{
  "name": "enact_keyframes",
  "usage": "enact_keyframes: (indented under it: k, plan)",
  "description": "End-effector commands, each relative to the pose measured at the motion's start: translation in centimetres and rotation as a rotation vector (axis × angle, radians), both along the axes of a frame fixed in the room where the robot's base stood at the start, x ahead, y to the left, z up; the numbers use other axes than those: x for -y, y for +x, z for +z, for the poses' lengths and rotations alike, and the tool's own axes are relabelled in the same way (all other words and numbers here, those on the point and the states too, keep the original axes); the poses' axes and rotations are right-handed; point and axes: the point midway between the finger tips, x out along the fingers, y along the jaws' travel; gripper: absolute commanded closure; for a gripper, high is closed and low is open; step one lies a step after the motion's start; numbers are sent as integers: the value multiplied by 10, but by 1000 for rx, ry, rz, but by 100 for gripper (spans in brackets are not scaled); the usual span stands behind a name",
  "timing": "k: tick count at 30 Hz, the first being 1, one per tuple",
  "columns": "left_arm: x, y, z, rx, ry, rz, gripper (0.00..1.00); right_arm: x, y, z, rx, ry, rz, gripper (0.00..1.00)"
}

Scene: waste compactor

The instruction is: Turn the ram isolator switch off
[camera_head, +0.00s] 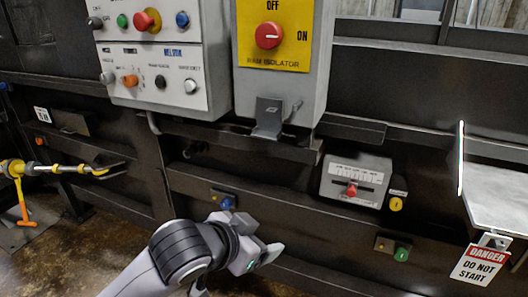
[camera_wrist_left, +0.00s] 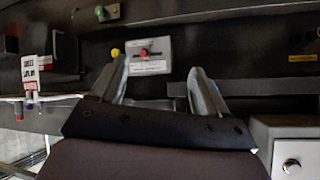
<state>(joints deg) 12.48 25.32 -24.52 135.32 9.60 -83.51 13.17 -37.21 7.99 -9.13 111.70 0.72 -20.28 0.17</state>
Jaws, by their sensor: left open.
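The ram isolator switch (camera_head: 269,36) is a round red knob on a yellow plate (camera_head: 290,58), in the head view at top centre. OFF is printed above the knob and ON to its right; the knob's exact pointing is hard to read. The plate is on a grey box (camera_head: 314,82). My left gripper (camera_head: 268,253) is low in the head view, below the box and apart from the switch. In the left wrist view its two fingers (camera_wrist_left: 160,68) are spread with nothing between them. The switch cannot be made out there. My right gripper is not in view.
A control panel (camera_head: 155,50) with several buttons is left of the isolator box. A padlock-like grey bracket (camera_head: 268,115) sticks out under the box. A small lever panel (camera_head: 353,184) and a danger sign (camera_head: 480,264) are to the right. Yellow-handled tools (camera_head: 60,169) are at left.

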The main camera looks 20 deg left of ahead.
Motion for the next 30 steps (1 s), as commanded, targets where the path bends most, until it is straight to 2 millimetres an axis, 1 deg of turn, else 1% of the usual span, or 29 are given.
enact_keyframes:
  k: [1, 6, 11, 15, 19, 21, 24, 27, 30]
  plan:
    - [1, 12, 19, 49, 14, -12, 24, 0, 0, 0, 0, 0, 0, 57]
    - [3, 40, 73, 181, 44, -39, 24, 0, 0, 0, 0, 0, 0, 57]
    - [0, 60, 126, 298, 74, -47, 24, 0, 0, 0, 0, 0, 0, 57]
    - [-7, 73, 173, 394, 100, -39, 24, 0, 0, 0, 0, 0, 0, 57]
    - [-18, 81, 219, 480, 119, -19, 24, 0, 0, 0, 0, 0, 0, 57]
    - [-25, 83, 244, 525, 128, -3, 24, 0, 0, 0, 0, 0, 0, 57]
    - [-35, 83, 275, 579, 134, 19, 24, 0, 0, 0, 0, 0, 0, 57]
    - [-44, 82, 300, 619, 137, 41, 24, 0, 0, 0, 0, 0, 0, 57]
    - [-50, 80, 316, 647, 136, 55, 24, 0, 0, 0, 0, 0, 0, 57]
